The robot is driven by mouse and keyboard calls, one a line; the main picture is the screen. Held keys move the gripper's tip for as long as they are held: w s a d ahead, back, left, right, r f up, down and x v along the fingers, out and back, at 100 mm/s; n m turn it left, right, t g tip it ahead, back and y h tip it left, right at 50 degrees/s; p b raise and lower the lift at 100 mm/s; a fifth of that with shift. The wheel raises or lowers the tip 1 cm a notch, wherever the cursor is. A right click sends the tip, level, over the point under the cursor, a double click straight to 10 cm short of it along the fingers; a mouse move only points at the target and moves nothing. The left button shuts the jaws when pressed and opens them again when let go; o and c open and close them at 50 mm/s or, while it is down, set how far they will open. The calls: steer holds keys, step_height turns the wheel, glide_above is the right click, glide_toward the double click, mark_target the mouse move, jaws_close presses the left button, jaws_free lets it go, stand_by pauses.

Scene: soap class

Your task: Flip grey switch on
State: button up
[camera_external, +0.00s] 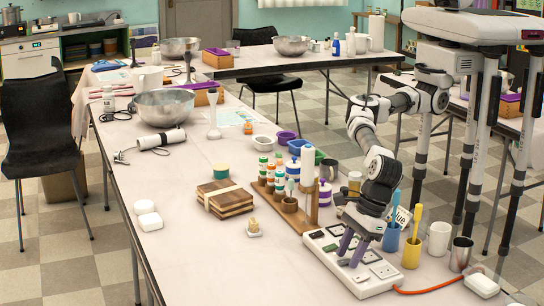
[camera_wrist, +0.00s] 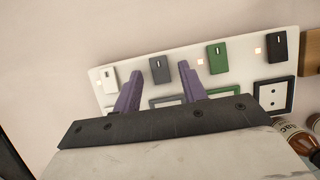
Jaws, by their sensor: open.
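A white panel with several coloured switches lies on the table, its bare edge showing in the external view (camera_external: 357,294) and the wrist view (camera_wrist: 132,66). The grey switch (camera_wrist: 160,69) is in its row of switches, between the white switch (camera_wrist: 110,80) and the green switch (camera_wrist: 217,57). My gripper (camera_wrist: 158,72) is open, its two purple fingers either side of the grey switch in the wrist view. In the external view my gripper (camera_external: 348,258) points down over the panel. I cannot tell whether the fingers touch it, or whether the grey switch is on.
A black switch (camera_wrist: 278,46) is at the panel's right end in the wrist view. Small pale squares sit between switches. A yellow cup (camera_external: 412,253), a white mug (camera_external: 439,238) and a wooden rack of bottles (camera_external: 297,218) stand close by. An orange cord (camera_external: 432,289) leaves the panel.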

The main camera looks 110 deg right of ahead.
jaws_close()
steer(key=shift+w+r+g+p, duration=0.2)
steer(key=shift+r+g+p, duration=0.05)
steer(key=shift+g+p, duration=0.3)
steer(key=shift+w+g+p, duration=0.15)
steer(key=shift+g+p, duration=0.3)
steer(key=shift+p, duration=0.1)
steer(key=shift+w+g+p, duration=0.15)
steer(key=shift+g+p, duration=0.2)
steer(key=shift+g, duration=0.15)
jaws_free()
steer(key=shift+f, duration=0.15)
step_height(320, 180, up, 14)
steer(key=s+b, duration=0.2)
